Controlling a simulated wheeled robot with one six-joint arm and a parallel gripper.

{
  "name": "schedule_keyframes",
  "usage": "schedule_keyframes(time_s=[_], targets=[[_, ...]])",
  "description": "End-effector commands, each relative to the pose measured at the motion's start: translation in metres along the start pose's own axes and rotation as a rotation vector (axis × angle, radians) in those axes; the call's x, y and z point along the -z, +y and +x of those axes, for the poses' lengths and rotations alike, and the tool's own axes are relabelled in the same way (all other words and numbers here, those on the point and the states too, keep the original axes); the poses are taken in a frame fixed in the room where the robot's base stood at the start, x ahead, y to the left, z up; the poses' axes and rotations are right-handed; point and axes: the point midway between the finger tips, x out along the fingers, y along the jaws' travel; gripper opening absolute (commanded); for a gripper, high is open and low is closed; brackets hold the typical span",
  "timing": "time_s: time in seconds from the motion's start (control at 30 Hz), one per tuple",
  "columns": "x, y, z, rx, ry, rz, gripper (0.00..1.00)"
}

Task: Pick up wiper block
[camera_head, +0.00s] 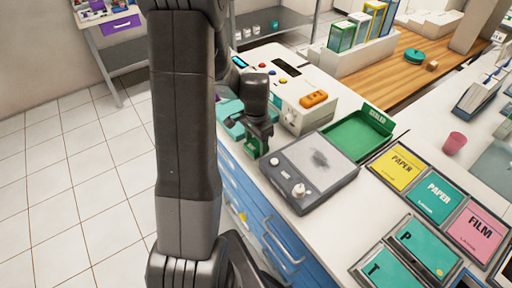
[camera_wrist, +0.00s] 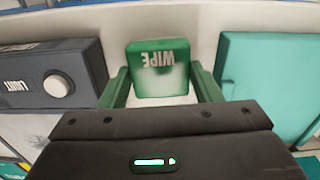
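The wiper block is a green block (camera_wrist: 158,70) with white "WIPE" lettering and a pale patch, seen ahead in the wrist view. My gripper (camera_wrist: 160,80) has two green fingers spread apart, one at each side of the block. The fingers look very close to its sides; contact cannot be made out. In the head view my gripper (camera_head: 254,147) points down at the near-left edge of the counter, left of the grey plate device. The wiper block cannot be told apart there.
A grey box labelled "LIGHT" (camera_wrist: 55,78) is left of the block and a teal item (camera_wrist: 262,80) is right. In the head view a grey plate device (camera_head: 325,160), a green tray (camera_head: 352,138) and a white machine (camera_head: 300,95) stand close by. Blue drawers (camera_head: 275,235) are below.

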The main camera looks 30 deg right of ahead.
Motion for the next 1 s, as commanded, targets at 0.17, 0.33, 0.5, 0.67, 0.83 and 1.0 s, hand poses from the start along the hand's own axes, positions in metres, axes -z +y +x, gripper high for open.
schedule_keyframes(time_s=[0.17, 0.33, 0.5, 0.67, 0.83, 1.0], targets=[[0.0, 0.0, 0.0, 0.0, 0.0, 0.0, 0.34], [0.0, 0.0, -0.003, 0.001, 0.001, 0.0, 0.34], [0.001, -0.001, -0.022, 0.004, 0.005, 0.0, 0.34], [0.001, -0.001, -0.052, 0.005, 0.005, 0.0, 0.34], [0.001, -0.001, -0.082, 0.003, 0.003, 0.0, 0.34], [0.0, 0.0, -0.098, 0.001, 0.001, 0.0, 0.34]])
